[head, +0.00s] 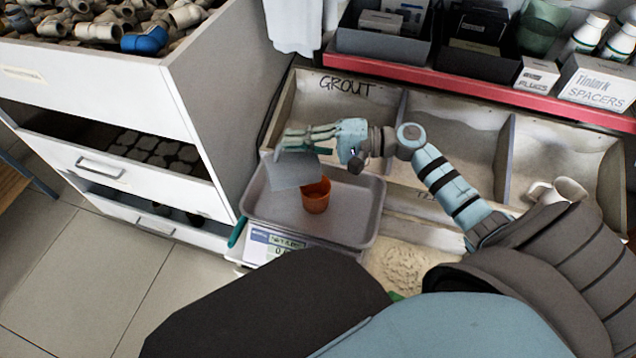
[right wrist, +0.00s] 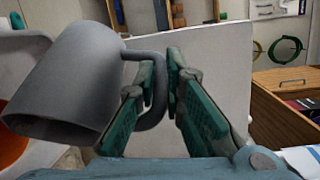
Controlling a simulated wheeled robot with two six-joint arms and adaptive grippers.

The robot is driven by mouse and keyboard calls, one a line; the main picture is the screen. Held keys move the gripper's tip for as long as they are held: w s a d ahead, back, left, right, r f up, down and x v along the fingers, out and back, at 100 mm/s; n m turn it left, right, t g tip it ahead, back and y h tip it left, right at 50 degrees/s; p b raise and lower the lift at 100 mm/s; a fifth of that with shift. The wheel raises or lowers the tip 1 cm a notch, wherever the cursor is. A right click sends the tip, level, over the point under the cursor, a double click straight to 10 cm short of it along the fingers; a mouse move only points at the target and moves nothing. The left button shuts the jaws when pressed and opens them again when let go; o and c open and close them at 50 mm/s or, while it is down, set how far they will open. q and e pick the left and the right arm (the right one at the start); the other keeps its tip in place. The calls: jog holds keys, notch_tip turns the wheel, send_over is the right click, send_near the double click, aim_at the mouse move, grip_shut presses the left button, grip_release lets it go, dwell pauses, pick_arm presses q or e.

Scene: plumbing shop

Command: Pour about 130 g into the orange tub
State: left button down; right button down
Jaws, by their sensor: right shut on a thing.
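The orange tub (head: 316,197) stands upright on the grey scale tray (head: 352,225). Its rim also shows at the left edge of the right wrist view (right wrist: 10,140). My right gripper (head: 295,140) is shut on the handle of a grey mug (head: 292,172). In the right wrist view the gripper's fingers (right wrist: 161,75) flank the handle, and the mug (right wrist: 72,80) is tipped with its mouth low, towards the tub. In the head view the mug hangs beside and partly above the tub. No falling stream is visible, and the mug's inside is hidden. My left gripper is out of view.
The scale display (head: 278,243) seems to show a reading near zero, too small to read surely. Behind is a compartmented bin marked GROUT (head: 345,85). A white mug (head: 556,190) sits right. A drawer cabinet (head: 110,110) stands left.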

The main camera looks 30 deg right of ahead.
jog(key=shift+d, duration=0.15)
pick_arm(q)
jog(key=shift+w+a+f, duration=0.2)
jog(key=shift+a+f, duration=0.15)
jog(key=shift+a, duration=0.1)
jog(key=shift+b, duration=0.3)
pick_arm(e)
jog(key=shift+r, duration=0.1)
jog(key=shift+r+p, duration=0.1)
jog(key=shift+p, duration=0.3)
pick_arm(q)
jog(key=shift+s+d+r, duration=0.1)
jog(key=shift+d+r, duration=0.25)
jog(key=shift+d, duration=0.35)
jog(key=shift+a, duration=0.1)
pick_arm(e)
jog(key=shift+a, duration=0.2)
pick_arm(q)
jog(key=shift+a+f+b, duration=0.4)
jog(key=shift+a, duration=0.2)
pick_arm(e)
jog(key=shift+d, duration=0.25)
